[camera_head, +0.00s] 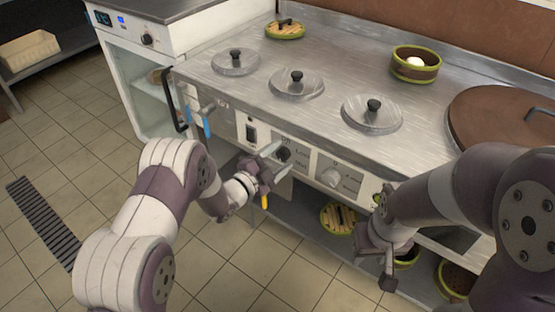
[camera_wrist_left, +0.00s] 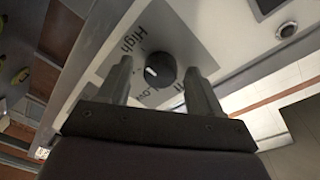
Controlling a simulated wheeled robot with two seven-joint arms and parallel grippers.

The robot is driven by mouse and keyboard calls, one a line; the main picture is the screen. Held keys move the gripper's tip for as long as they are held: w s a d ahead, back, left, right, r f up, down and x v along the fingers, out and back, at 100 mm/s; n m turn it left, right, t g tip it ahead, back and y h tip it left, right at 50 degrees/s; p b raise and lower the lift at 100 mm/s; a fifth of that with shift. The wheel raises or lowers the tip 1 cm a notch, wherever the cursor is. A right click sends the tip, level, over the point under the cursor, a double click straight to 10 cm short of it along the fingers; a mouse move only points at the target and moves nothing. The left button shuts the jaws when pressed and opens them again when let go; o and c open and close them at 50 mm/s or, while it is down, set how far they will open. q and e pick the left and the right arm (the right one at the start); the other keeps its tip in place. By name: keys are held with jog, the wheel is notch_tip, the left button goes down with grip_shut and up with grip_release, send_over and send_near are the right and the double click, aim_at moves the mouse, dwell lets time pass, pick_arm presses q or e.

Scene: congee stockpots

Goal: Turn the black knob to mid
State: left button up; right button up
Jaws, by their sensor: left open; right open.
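The black knob (camera_head: 283,154) sits on the front panel of the steel cooking counter. In the left wrist view the knob (camera_wrist_left: 160,70) has a light mark on its face, and the printed words High and Low show on the plate around it. My left gripper (camera_head: 268,160) is in front of the panel at the knob. In the left wrist view the fingers (camera_wrist_left: 160,82) are open, one on each side of the knob, with gaps visible. Whether they touch it cannot be told. My right gripper (camera_head: 388,262) hangs low at the right, away from the knob, its fingers partly hard to see.
A light grey knob (camera_head: 330,177) is on the panel to the right, and a black switch (camera_head: 251,133) to the left. Steel lids (camera_head: 371,114) with black handles and a green-rimmed steamer (camera_head: 415,64) are on the counter. A shelf below holds steamer baskets (camera_head: 338,218).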

pick_arm(q)
jog(key=c, duration=1.1)
jog(key=shift+o, duration=0.2)
jog(key=n, duration=0.6)
jog(key=shift+t+p, duration=0.3)
jog(key=shift+p, duration=0.1)
jog(key=n+p, duration=0.1)
jog(key=n, duration=0.5)
jog(key=shift+f+t, duration=0.1)
jog(key=shift+t, duration=0.3)
jog(key=shift+n, duration=0.3)
jog(key=o, duration=1.1)
jog(key=shift+c, duration=0.2)
jog(key=shift+s+a, duration=0.1)
